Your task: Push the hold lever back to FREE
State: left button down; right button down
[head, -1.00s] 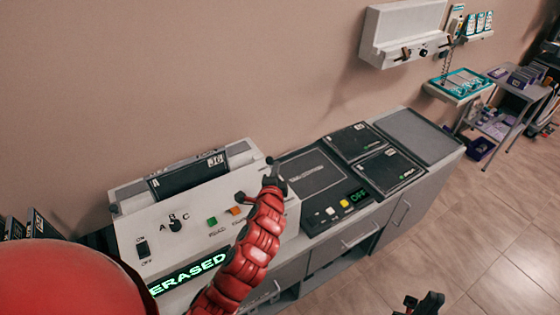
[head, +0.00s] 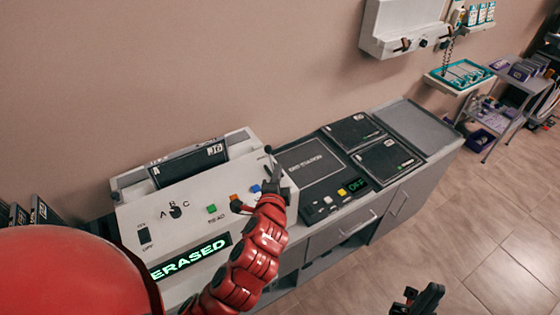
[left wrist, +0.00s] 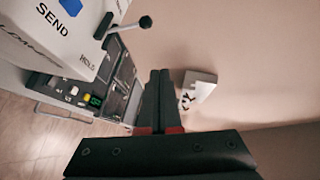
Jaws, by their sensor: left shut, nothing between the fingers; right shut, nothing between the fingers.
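My left gripper (head: 277,168) is shut and empty, just right of the lever in the head view. In the left wrist view the closed fingers (left wrist: 159,78) are below the knob with a visible gap. My right gripper (head: 428,290) is shut and empty, low over the floor.
The white console (head: 135,215) has a green ERASED display, an A-B-C knob and coloured buttons, including a blue SEND button (head: 256,188). A dark unit (head: 310,165) with an OFF display adjoins it on the right. The floor at right is clear.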

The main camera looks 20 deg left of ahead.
pick_arm(q)
jog(key=shift+p+v, duration=0.55)
jog(key=shift+v, duration=0.35)
jog(key=shift+r, duration=0.2)
